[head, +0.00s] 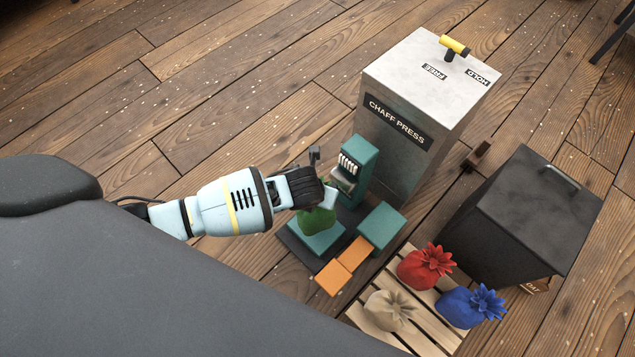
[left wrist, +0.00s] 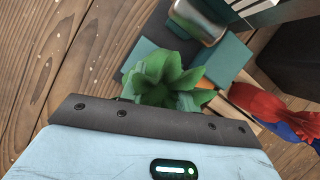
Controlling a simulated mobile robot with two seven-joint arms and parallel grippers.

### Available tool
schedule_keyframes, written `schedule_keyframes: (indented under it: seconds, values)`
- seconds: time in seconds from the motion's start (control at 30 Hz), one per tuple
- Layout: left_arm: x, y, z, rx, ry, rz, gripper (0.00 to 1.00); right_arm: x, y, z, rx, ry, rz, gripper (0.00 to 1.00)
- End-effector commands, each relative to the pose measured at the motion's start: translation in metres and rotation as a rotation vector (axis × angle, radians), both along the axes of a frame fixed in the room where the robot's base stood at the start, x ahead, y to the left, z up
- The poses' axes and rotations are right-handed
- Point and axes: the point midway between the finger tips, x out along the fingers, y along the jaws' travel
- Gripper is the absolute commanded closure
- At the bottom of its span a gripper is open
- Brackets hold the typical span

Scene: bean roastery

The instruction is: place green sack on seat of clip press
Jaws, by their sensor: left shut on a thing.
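The green sack (head: 316,222) is held from above by my left gripper (head: 322,195), which is shut on it. The sack is at the teal seat (head: 318,243) of the clip press (head: 360,152); I cannot tell whether its bottom touches. The gripper partly covers the sack in the head view. My right gripper is in neither view.
An orange lever or pedal (head: 335,277) and a teal block (head: 381,226) adjoin the seat. A slatted pallet (head: 420,337) holds red (head: 420,268), blue (head: 466,306) and beige (head: 385,310) sacks. The chaff press (head: 410,120) and a dark bin (head: 520,215) stand behind.

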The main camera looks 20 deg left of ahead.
Motion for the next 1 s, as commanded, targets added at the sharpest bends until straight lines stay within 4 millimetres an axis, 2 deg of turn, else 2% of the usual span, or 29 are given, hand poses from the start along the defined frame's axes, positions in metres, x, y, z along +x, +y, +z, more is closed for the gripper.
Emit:
schedule_keyframes:
  seconds: [0.2, 0.3, 0.73, 0.77, 0.9, 1.0]
  values:
    - [0.0, -0.001, -0.033, -0.001, 0.003, 0.001, 1.0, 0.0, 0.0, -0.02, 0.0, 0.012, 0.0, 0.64]
    - [0.0, -0.001, -0.043, -0.001, 0.0, 0.001, 1.0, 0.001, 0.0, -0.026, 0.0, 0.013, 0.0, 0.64]
    - [0.001, -0.001, -0.045, -0.001, -0.002, 0.0, 1.0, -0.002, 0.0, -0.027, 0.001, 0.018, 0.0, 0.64]
    - [-0.001, 0.0, -0.047, 0.001, 0.003, 0.0, 0.66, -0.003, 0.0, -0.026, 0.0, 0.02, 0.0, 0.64]
    - [-0.001, 0.0, -0.047, 0.001, 0.003, 0.0, 0.48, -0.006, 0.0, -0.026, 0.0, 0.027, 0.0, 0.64]
    - [-0.001, 0.0, -0.047, 0.001, 0.003, 0.0, 0.47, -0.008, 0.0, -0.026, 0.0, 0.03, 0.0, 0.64]
